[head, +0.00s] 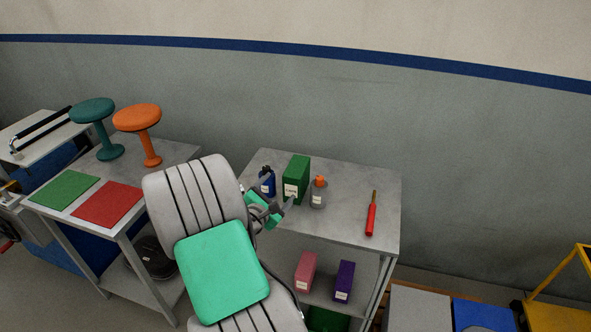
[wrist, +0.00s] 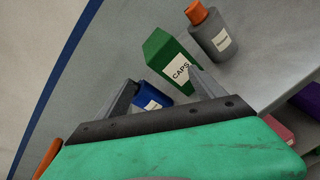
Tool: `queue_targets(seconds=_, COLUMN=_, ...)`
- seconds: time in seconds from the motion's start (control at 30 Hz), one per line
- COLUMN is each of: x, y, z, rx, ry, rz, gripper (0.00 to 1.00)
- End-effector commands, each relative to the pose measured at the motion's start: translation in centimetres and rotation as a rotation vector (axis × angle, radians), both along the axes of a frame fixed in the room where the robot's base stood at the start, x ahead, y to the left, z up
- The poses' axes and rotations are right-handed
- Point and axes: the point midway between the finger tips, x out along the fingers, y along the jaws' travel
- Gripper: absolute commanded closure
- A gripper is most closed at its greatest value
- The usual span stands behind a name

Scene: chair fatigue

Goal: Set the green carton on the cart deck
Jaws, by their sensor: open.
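The green carton (head: 296,178) stands upright on the top of a grey workbench, between a blue bottle and a grey bottle with an orange cap. In the wrist view the green carton (wrist: 168,58) shows a white label reading "CAPS" and lies ahead of the fingers. My gripper (head: 283,205) is at the bench's left front, close to the carton. In the wrist view my gripper (wrist: 160,85) is open, with nothing seen held between its fingers. I cannot tell whether a finger touches the carton. A yellow cart frame (head: 556,300) is at the lower right, only partly in view.
The blue bottle (head: 267,181) and the grey bottle (head: 318,193) stand close on either side of the carton. A red screwdriver-like tool (head: 371,218) lies to the right on the bench (head: 345,195). Pink (head: 305,272) and purple (head: 344,282) cartons stand on the shelf below.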

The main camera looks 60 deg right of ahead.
Motion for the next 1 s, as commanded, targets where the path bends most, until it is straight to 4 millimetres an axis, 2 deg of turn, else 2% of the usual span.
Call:
queue_targets(seconds=0.03, x=-1.6, y=-1.3, z=0.4, rx=-0.077, ry=0.167, rz=0.024, gripper=0.22)
queue_targets(seconds=0.1, x=-2.5, y=-2.2, z=0.5, rx=-0.173, ry=0.363, rz=0.067, gripper=0.22)
queue_targets(seconds=0.23, x=-2.8, y=-2.7, z=0.6, rx=-0.260, ry=0.545, rz=0.111, gripper=0.22)
queue_targets(seconds=0.37, x=-2.8, y=-3.3, z=0.8, rx=-0.271, ry=0.568, rz=0.115, gripper=0.22)
queue_targets(seconds=0.8, x=-1.6, y=-10.0, z=1.2, rx=-0.268, ry=0.562, rz=0.112, gripper=0.22)
queue_targets(seconds=1.0, x=-1.4, y=-10.5, z=0.9, rx=-0.269, ry=0.562, rz=0.115, gripper=0.22)
